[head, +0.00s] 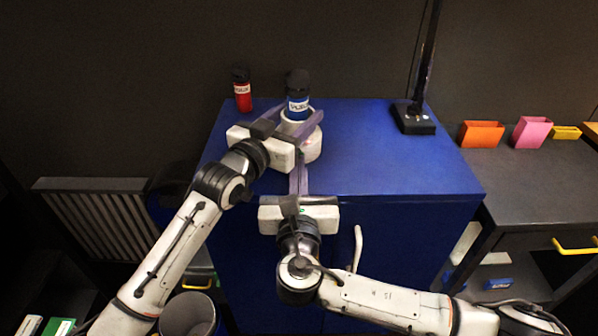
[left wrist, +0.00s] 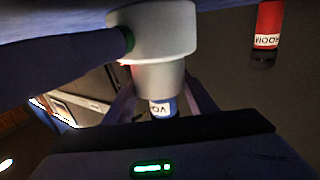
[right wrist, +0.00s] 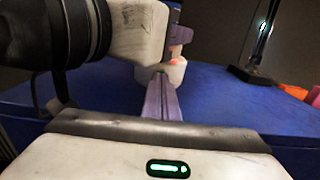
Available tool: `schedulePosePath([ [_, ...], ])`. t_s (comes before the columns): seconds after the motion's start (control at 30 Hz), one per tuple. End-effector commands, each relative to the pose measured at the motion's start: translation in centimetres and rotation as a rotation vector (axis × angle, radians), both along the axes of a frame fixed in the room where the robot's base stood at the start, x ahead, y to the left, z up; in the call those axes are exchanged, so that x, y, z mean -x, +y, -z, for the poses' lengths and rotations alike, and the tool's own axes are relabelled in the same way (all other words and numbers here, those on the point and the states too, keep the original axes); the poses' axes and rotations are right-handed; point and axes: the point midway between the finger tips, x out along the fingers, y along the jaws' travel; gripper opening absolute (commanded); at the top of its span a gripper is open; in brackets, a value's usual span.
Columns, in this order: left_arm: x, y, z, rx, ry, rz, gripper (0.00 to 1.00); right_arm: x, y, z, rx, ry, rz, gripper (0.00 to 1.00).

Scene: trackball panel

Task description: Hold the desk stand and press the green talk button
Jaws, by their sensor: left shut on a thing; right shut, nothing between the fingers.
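The white, stepped round desk stand (head: 314,147) is on the blue cabinet top. My left gripper (head: 292,127) is shut on it, fingers at its sides. It fills the upper middle of the left wrist view (left wrist: 158,75), with the green talk button (left wrist: 127,40) on its left side and a small red spot below. A dark-topped cylinder with a blue label (head: 298,100) rises at the stand, partly hidden. My right gripper (head: 299,165) is shut and empty, its fingers pointing at the stand. A sliver of green (right wrist: 160,71) shows at its fingertips (right wrist: 163,78); I cannot tell if they touch.
A red labelled canister (head: 243,95) stands at the cabinet's back left. A black-based pole (head: 413,118) stands at the back right. Orange (head: 481,134) and pink (head: 532,132) holders are on the dark desk to the right. The cabinet top's right half is mostly clear.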

Motion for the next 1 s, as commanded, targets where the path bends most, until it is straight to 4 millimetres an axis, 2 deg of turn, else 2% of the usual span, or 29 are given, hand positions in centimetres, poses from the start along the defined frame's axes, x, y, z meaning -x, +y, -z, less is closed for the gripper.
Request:
schedulePosePath([
  [0.03, 0.4, -0.6, 0.6, 0.003, 0.015, 0.012, 0.34, -0.3, -0.2, -0.1, 0.001, -0.002, 0.003, 0.0],
  [0.23, 0.5, -0.8, 0.7, 0.005, 0.018, 0.015, 0.34, -0.2, -0.2, -0.2, 0.001, -0.003, 0.004, 0.0],
  [0.37, 0.5, -0.8, 0.7, 0.006, 0.018, 0.015, 0.34, 1.0, -0.1, -0.1, 0.0, -0.002, 0.001, 0.0],
  [0.8, 0.3, -0.5, 0.7, 0.001, 0.016, 0.009, 0.34, 10.7, 0.0, 0.1, -0.002, 0.002, -0.002, 0.0],
  [1.0, 0.3, -0.4, 0.6, 0.0, 0.014, 0.007, 0.33, 13.3, 0.0, 0.1, 0.0, 0.001, 0.0, 0.0],
])
